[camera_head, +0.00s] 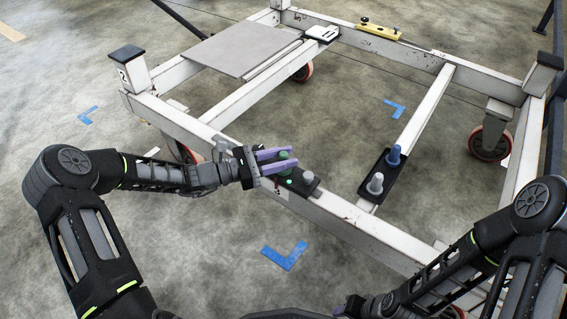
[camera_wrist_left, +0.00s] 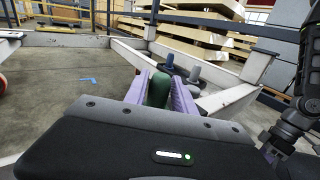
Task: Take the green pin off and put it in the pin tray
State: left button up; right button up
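The green pin (camera_head: 284,156) stands upright at the black plate on the front beam. In the left wrist view the green pin (camera_wrist_left: 158,90) fills most of the space between the purple fingers. My left gripper (camera_head: 280,161) has one finger on each side of it; whether they press on it I cannot tell. A grey pin (camera_head: 308,177) stands beside it on the same plate. A black tray (camera_head: 367,197) on the cross beam holds a blue pin (camera_head: 393,155) and a grey pin (camera_head: 376,183). My right gripper (camera_head: 349,307) is low at the bottom edge, its fingers mostly hidden.
The white trolley frame (camera_head: 340,211) surrounds open floor. A grey panel (camera_head: 240,48) lies on its far left part. A yellow level (camera_head: 379,30) and a white device (camera_head: 322,33) rest on the back beam. Blue tape (camera_head: 284,255) marks the floor in front.

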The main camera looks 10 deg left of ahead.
aim_at(284, 153)
pick_arm(q)
grip_shut()
jog(key=shift+r, duration=0.1)
dwell(0.4)
notch_tip(284, 153, up, 10)
jog(key=p, duration=0.4)
dwell(0.5)
